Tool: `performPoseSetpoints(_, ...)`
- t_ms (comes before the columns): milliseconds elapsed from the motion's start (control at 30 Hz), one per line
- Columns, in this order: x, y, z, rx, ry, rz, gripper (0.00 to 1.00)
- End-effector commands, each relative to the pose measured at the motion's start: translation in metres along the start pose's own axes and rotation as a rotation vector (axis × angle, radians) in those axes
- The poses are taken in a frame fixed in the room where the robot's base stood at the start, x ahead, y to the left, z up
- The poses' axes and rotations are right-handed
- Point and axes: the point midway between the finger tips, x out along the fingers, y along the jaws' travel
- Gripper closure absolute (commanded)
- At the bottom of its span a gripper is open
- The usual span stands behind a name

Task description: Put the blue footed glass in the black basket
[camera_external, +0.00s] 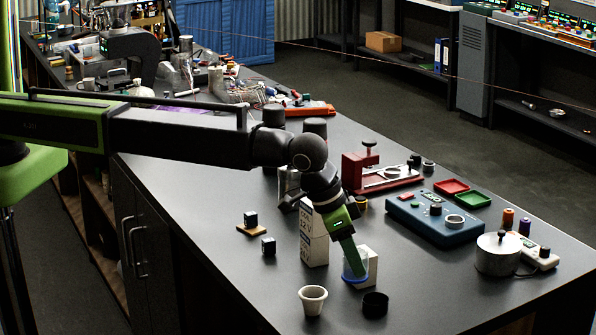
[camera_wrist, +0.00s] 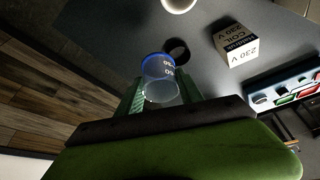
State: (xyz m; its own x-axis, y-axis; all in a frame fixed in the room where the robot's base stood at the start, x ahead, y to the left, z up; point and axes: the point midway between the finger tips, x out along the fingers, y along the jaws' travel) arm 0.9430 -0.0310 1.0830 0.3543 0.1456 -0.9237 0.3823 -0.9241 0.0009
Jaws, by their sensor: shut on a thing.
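The blue footed glass (camera_external: 354,272) is a small clear vessel with a blue rim. It also shows in the wrist view (camera_wrist: 160,68), between the green fingers. My gripper (camera_external: 349,258) points down and is shut on it at the front of the bench. Whether the glass touches the bench top is hard to tell. Its foot cannot be made out. The black basket (camera_external: 375,305) is a small round black container just in front and to the right of the glass. In the wrist view the basket (camera_wrist: 179,46) is just beyond the glass, partly hidden by it.
A white cup (camera_external: 313,299) stands left of the basket. A white box (camera_external: 371,264) stands close behind the glass, and a taller white box (camera_external: 313,240) to its left. A blue device (camera_external: 437,218) and a metal pot (camera_external: 497,255) are farther right. Bench top right of the basket is clear.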

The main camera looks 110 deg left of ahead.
Motion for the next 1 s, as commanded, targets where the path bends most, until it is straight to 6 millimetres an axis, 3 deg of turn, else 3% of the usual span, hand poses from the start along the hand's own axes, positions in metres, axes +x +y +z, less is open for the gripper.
performPoseSetpoints(33,0.022,-0.009,-0.006,-0.002,0.001,-0.001,0.99)
performPoseSetpoints(233,0.058,-0.037,-0.029,-0.002,0.001,-0.001,0.99)
performPoseSetpoints(533,0.067,-0.046,-0.035,0.001,0.000,0.000,0.99)
performPoseSetpoints(800,0.105,-0.046,-0.019,0.001,0.000,-0.001,0.99)
performPoseSetpoints(1000,0.100,-0.046,-0.021,0.001,0.000,-0.001,0.99)
